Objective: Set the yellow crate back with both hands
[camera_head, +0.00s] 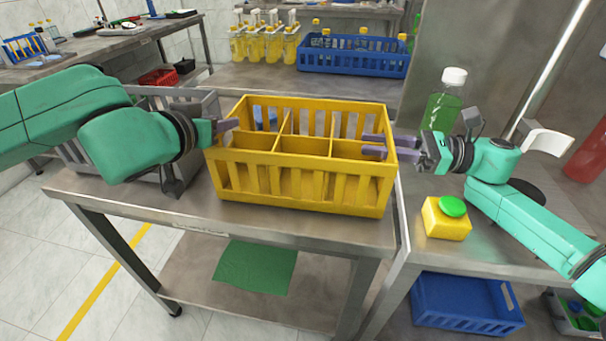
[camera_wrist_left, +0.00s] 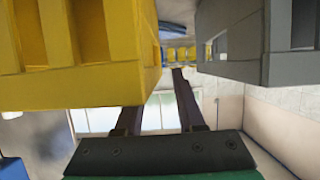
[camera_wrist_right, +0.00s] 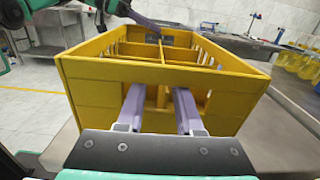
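The yellow crate (camera_head: 300,187), divided into compartments, stands upright on the steel table and is empty as far as I see. My left gripper (camera_head: 229,125) is open at the crate's left end; in the left wrist view its fingers (camera_wrist_left: 158,112) are apart with nothing between them, the crate (camera_wrist_left: 80,95) at left. My right gripper (camera_head: 374,145) is at the right end; its fingers (camera_wrist_right: 158,105) are apart and appear to reach into an opening in the crate's end wall (camera_wrist_right: 95,92). Contact cannot be told.
A grey crate (camera_head: 78,157) stands close on the left, also in the left wrist view (camera_wrist_left: 235,45). A blue crate (camera_head: 352,62) stands behind, beside yellow bottles (camera_head: 265,45).

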